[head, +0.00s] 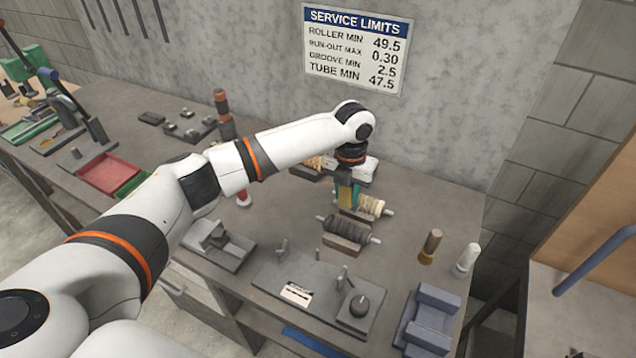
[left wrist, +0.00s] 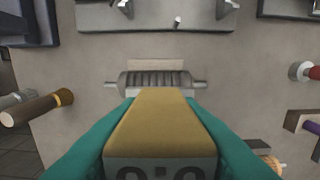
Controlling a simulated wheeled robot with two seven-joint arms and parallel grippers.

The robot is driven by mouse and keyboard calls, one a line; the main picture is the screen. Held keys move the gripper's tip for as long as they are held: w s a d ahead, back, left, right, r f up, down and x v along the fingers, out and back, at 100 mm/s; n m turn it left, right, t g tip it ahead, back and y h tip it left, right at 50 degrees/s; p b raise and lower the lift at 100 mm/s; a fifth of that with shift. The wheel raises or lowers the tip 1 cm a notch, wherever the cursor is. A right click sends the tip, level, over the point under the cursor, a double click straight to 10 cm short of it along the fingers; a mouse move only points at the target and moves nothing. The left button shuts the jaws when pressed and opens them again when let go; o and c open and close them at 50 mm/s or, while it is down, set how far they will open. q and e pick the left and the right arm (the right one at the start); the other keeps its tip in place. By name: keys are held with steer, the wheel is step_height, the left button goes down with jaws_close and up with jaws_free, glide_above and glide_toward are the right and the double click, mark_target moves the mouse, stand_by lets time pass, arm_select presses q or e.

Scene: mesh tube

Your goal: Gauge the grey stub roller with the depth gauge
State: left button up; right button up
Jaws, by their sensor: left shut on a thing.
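My left gripper (head: 348,194) is above the back right of the bench, its teal fingers showing on both sides in the left wrist view. The grey stub roller (head: 347,230) lies on a support block in front of the gripper. In the left wrist view the ribbed grey roller (left wrist: 155,80) is just beyond the gauge, apart from it, with a shaft end on each side. My right gripper is out of view.
A grey fixture plate (head: 270,279), a blue-grey cradle (head: 432,315) and two upright cylinders stand nearby. A service limits sign (head: 354,47) hangs on the wall.

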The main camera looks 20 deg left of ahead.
mark_target(350, 208)
arm_select(q)
steer(key=shift+w+d+r, duration=0.1)
steer(key=shift+d+r, duration=0.1)
steer(key=shift+d, duration=0.25)
steer(key=shift+f, duration=0.2)
steer(key=shift+w+f+b, duration=0.15)
steer(key=shift+f+b, duration=0.3)
steer(key=shift+f, duration=0.05)
steer(key=shift+f+b, duration=0.3)
steer(key=shift+f, duration=0.05)
step_height(350, 208, down, 4)
steer(key=b, duration=0.4)
steer(key=shift+f, duration=0.35)
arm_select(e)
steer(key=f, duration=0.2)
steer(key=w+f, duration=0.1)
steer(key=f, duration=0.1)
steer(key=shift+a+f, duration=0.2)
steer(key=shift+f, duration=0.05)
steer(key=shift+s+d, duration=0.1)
